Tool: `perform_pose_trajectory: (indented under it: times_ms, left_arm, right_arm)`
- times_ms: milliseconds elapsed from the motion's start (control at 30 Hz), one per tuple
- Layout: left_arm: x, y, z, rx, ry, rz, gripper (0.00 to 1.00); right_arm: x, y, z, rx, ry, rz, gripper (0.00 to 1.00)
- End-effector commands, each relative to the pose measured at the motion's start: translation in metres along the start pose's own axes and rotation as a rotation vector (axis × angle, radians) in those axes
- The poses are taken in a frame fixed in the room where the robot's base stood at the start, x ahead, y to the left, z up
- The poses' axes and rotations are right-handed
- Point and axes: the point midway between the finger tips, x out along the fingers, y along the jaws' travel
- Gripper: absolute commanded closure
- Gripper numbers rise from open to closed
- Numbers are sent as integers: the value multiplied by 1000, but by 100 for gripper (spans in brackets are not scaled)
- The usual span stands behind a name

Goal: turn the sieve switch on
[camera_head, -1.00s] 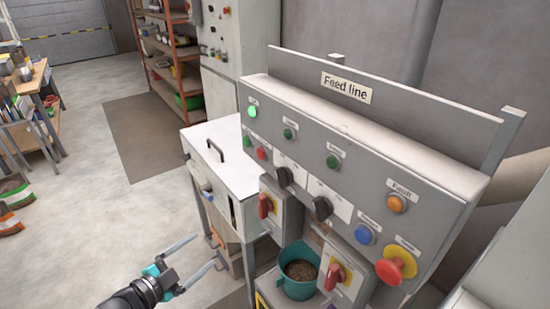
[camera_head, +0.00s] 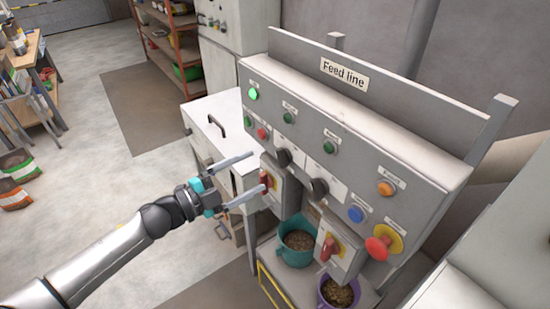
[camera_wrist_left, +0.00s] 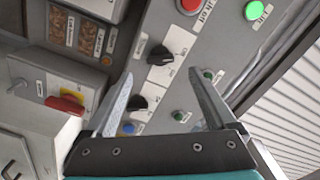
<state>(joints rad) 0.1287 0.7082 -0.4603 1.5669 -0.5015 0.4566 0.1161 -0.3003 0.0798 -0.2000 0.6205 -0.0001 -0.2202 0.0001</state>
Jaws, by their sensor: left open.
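The grey control panel (camera_head: 350,137) marked "Feed line" carries two black rotary knobs, a left one (camera_head: 283,157) and a right one (camera_head: 318,188). The small labels are too blurred to tell which is the sieve switch. In the left wrist view, both black knobs (camera_wrist_left: 160,55) (camera_wrist_left: 137,103) appear between or beside the fingers.
A lit green lamp (camera_head: 253,94), small green and red buttons, an orange button (camera_head: 386,188), a blue button (camera_head: 355,214) and a red mushroom button (camera_head: 377,248) crowd the panel. A teal bucket (camera_head: 292,256) and a purple bucket (camera_head: 323,292) stand below.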

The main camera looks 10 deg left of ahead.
Motion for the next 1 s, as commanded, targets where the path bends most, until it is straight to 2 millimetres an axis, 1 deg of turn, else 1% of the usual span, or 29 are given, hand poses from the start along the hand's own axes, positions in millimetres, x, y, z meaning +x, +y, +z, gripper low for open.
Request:
perform_pose_trajectory:
  times_ms: [33, 200, 300, 433, 600, 833, 867, 1000]
  left_arm:
    - [10, -2, -1, -1, 1, -4, 10]
    - [40, -2, 0, -2, 0, -4, 10]
    - [54, -1, -1, -2, 0, -2, 10]
    - [68, -1, 0, -3, -1, -2, 10]
    - [74, 0, 0, -1, -1, 0, 10]
    - [75, 0, 0, -1, -1, 0, 10]
    - [75, 0, 0, -1, -1, 0, 11]
    - [75, 0, 0, -1, -1, 0, 27]
  right_arm:
    - [-2, 0, 0, 0, 0, 0, 100]
    - [-6, 0, -1, 0, 0, 0, 100]
    - [-7, 0, -1, 0, 0, 0, 100]
    - [-8, 0, -1, 0, 0, 0, 100]
    - [-8, 0, -1, 0, 0, 0, 100]
    - [-8, 0, -1, 0, 0, 0, 100]
    - [-8, 0, -1, 0, 0, 0, 100]
    - [-8, 0, -1, 0, 0, 0, 100]
